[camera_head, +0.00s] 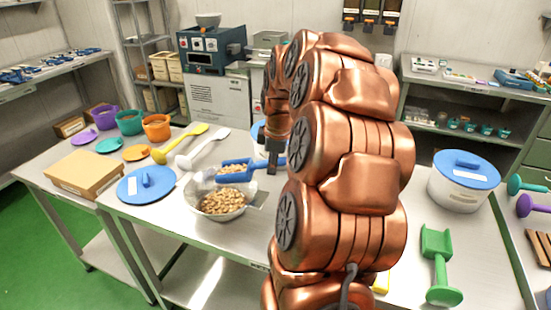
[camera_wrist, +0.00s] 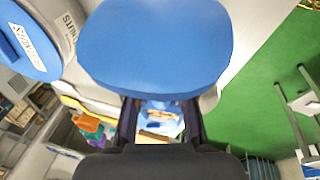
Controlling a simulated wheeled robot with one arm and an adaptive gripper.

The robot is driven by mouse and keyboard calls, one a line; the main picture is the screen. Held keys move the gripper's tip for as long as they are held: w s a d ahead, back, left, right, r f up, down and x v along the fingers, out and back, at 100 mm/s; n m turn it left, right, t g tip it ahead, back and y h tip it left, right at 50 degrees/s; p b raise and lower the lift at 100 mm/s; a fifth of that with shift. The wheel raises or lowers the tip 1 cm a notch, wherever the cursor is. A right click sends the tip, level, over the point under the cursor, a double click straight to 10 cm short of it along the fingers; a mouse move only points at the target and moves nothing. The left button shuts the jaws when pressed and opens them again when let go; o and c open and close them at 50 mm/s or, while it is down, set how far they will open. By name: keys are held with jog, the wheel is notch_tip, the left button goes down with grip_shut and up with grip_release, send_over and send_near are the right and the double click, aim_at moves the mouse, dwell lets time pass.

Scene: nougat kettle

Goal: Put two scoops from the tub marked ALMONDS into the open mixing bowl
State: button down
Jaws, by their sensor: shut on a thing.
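My gripper (camera_head: 274,160) is shut on the handle of a blue scoop (camera_head: 238,172). The scoop holds some brown nuts and is over the far side of the open mixing bowl (camera_head: 197,203); whether it touches the rim is unclear. The bowl has a heap of brown nuts (camera_head: 224,204) in it. In the wrist view, a broad blue piece (camera_wrist: 155,45), apparently part of the held scoop, covers the top middle. No label reading ALMONDS is legible. My arm hides the table's middle and a blue-topped thing (camera_head: 256,131) partly.
A blue lid (camera_head: 133,190) lies left of the bowl, near a cardboard box (camera_head: 84,168). Yellow (camera_head: 190,138) and white (camera_head: 214,138) scoops lie behind. A lidded white tub (camera_head: 457,193) and green scoop (camera_head: 438,258) are at right.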

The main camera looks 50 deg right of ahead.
jog(key=shift+w+a+r+g+h+p, duration=0.3)
jog(key=shift+w+r+g+h, duration=0.05)
jog(key=shift+w+r+g, duration=0.2)
jog(key=shift+w+a+r+g+h+p, duration=0.3)
jog(key=shift+w+r+g+h, duration=0.05)
jog(key=shift+w+r+g, duration=0.15)
jog(key=w+r+g+p, duration=0.1)
jog(key=w+a+r+g+h+p, duration=0.2)
jog(key=w+r, duration=0.1)
jog(key=shift+a+n, duration=0.2)
jog(key=shift+n, duration=0.2)
jog(key=shift+w+a+r+g+h+p, duration=0.6)
jog(key=shift+w+r+g+p, duration=0.3)
jog(key=shift+p, duration=0.25)
jog(key=shift+w+a+r+g+h+p, duration=0.55)
jog(key=shift+w+r+g+p, duration=0.25)
jog(key=shift+p, duration=0.35)
notch_tip(320, 180, up, 5)
jog(key=t+y+b, duration=0.2)
jog(key=t+y, duration=0.1)
jog(key=t, duration=0.2)
jog(key=m+t+y+b, duration=0.1)
jog(key=t+y+b, duration=0.1)
jog(key=t+y, duration=0.2)
jog(key=shift+t+b, duration=0.4)
jog(key=shift+t, duration=0.55)
